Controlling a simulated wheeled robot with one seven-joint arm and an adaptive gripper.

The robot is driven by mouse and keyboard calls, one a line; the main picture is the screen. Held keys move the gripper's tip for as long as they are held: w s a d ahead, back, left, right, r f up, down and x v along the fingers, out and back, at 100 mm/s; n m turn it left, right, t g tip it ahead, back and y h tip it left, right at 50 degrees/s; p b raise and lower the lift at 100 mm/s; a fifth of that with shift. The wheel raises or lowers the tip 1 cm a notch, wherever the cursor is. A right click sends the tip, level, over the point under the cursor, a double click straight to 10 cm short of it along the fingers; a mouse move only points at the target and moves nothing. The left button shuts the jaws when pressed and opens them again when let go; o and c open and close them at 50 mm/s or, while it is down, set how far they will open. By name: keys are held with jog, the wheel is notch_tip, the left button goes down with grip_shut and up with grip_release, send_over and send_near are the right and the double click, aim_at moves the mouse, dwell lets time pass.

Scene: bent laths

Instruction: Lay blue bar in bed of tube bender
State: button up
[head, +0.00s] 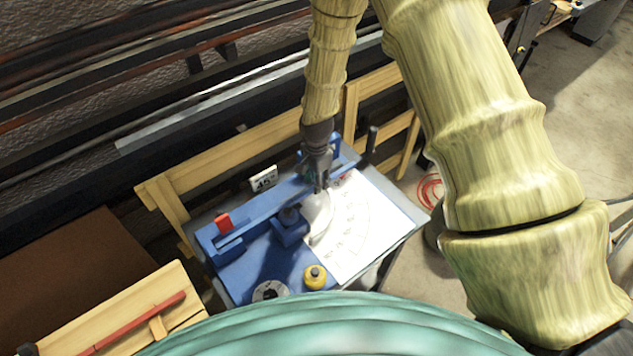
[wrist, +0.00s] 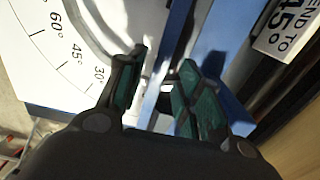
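The tube bender (head: 250,270) is a blue bench machine with a white angle-scale plate (head: 350,225) and a grey round former (head: 318,212). A long blue rail-like strip (head: 265,203) runs diagonally along its back; I cannot tell in the head view which part is the blue bar and which the bed. My gripper (head: 320,187) points down over this strip, near the former. In the wrist view my gripper (wrist: 164,68) has its two dark green-padded fingers apart, with a narrow blue strip (wrist: 167,45), likely the blue bar, passing between them. Finger contact with it is unclear.
A wooden rack with a red bar (head: 140,322) is at lower left.

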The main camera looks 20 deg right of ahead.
notch_tip(320, 180, up, 11)
jog(key=b, duration=0.3)
dwell(0.5)
jog(key=shift+r, duration=0.1)
